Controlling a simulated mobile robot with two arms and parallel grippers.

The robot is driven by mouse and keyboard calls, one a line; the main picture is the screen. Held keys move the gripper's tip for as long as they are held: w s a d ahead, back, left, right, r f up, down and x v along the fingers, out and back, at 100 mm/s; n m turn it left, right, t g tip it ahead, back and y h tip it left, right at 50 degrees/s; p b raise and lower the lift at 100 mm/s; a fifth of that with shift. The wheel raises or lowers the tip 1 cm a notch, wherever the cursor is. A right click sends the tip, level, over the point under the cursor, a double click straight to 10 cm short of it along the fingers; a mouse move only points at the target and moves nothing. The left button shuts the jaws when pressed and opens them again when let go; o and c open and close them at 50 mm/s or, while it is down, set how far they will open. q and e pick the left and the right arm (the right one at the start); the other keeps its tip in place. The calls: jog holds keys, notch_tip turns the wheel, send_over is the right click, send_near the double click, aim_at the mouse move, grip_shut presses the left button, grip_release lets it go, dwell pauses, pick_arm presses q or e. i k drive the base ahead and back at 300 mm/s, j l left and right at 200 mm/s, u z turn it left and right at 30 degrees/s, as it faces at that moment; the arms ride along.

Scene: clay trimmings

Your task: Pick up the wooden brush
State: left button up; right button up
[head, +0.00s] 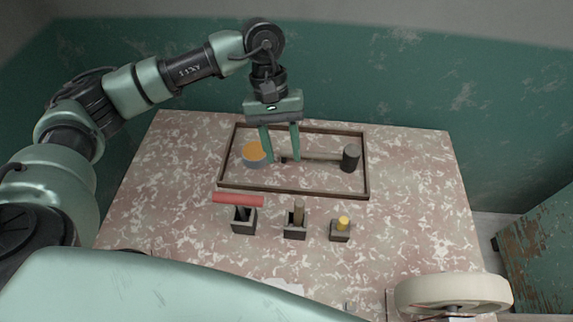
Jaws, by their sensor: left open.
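My left gripper (281,157) is open, pointing down over the framed tray (292,193). Its fingertips appear near the left end of a long thin handle (318,159) that lies in the tray and leads to a dark cylindrical head (350,158). I see nothing held between the fingers. A brown wooden stick (299,210) stands upright in the middle dark holder (294,230) in front of the tray. I cannot tell for sure which of these two is the wooden brush, as no bristles are clear. My right gripper is not in view.
A grey round piece with an orange top (254,151) is in the tray, left of the gripper. A red-handled tool (238,199) and a yellow-topped piece (343,222) stand in other holders. A cream wheel (453,293) is at front right.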

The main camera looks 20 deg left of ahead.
aim_at(298, 218)
jog(key=k, duration=2)
